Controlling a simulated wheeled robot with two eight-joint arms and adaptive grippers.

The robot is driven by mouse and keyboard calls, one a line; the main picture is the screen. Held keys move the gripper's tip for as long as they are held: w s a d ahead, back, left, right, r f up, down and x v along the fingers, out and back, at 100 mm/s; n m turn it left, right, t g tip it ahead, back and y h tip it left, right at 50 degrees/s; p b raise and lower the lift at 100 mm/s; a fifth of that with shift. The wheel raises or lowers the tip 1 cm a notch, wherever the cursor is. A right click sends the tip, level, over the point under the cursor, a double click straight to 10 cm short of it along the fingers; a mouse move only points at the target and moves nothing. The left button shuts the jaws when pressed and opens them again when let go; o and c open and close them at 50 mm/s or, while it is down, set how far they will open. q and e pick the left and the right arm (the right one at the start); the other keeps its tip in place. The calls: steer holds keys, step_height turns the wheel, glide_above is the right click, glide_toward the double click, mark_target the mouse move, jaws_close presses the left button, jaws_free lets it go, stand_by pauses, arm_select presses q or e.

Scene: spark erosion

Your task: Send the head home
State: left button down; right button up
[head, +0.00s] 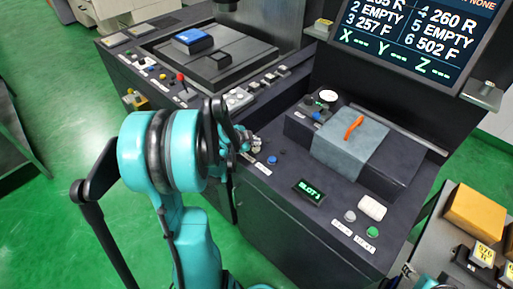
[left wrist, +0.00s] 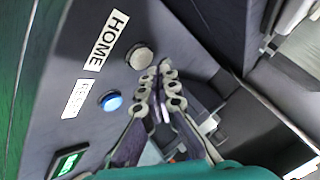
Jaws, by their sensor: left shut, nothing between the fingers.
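The HOME label (left wrist: 106,40) and a round grey-white button (left wrist: 138,56) beside it show in the left wrist view. My left gripper (left wrist: 163,68) is shut and empty, its fingertips close to the right of that button. I cannot tell whether they touch it. In the head view my left gripper (head: 250,143) is at the left end of the console and hides the HOME button there. A blue button (head: 272,160) is just beside it; it also shows in the left wrist view (left wrist: 110,101). My right gripper is not in view.
A green-lit slot display (head: 309,190), a white button (head: 350,216) and a green button (head: 372,232) lie along the console front. A grey block with an orange handle (head: 354,127) stands behind. A large screen (head: 415,40) rises at the back right.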

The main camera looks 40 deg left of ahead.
mark_target(255, 149)
arm_select(q)
steer(key=shift+f+b, duration=0.4)
steer(key=shift+b, duration=0.05)
steer(key=shift+f+b, duration=0.4)
steer(key=shift+f, duration=0.05)
stand_by(0.7)
stand_by(0.3)
steer(key=shift+r+p, duration=0.7)
steer(key=shift+r, duration=0.2)
step_height(255, 149, up, 5)
steer(key=p, duration=0.4)
